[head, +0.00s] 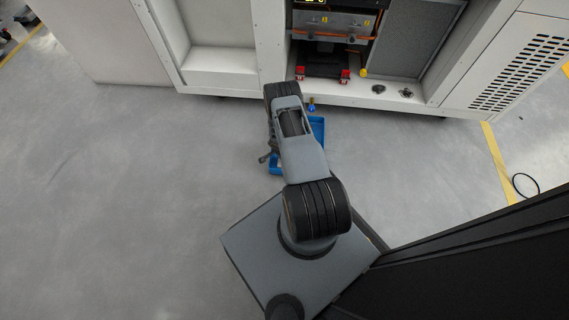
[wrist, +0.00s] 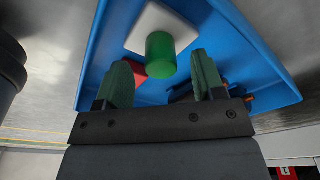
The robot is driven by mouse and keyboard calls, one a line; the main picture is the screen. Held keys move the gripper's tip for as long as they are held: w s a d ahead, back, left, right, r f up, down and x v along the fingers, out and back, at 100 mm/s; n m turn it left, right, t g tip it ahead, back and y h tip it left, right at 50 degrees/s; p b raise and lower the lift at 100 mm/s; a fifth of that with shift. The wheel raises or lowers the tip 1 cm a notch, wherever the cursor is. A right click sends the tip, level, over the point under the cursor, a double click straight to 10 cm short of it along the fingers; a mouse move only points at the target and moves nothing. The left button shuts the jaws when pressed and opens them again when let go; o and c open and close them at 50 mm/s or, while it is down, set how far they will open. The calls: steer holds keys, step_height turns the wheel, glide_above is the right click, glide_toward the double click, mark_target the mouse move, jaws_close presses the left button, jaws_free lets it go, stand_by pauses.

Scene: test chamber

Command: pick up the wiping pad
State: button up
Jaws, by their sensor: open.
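The wiping pad looks to be the white square pad (wrist: 178,24) with an upright green cylinder handle (wrist: 160,56), lying in a blue tray (wrist: 235,60) in the wrist view. My gripper (wrist: 161,62) is open, its two green fingers on either side of the handle in the picture. The handle's near end shows between the fingertips; I cannot tell whether they touch it. In the head view my arm covers most of the blue tray (head: 318,128), and the pad cannot be made out there.
Beside the fingers in the tray lie a red piece (wrist: 138,73) and dark tools with orange parts (wrist: 235,97). A white cabinet (head: 220,60) with an open bay stands behind the tray; small parts (head: 378,89) lie on its ledge. The floor to the left is clear.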

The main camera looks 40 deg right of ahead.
step_height(320, 180, down, 2)
steer(key=shift+d+f+b, duration=0.1)
steer(key=shift+b, duration=0.3)
steer(key=shift+c, duration=0.4)
steer(key=c, duration=0.9)
steer(key=shift+r, duration=0.2)
steer(key=shift+c, duration=0.2)
step_height(320, 180, up, 10)
steer(key=p, duration=0.5)
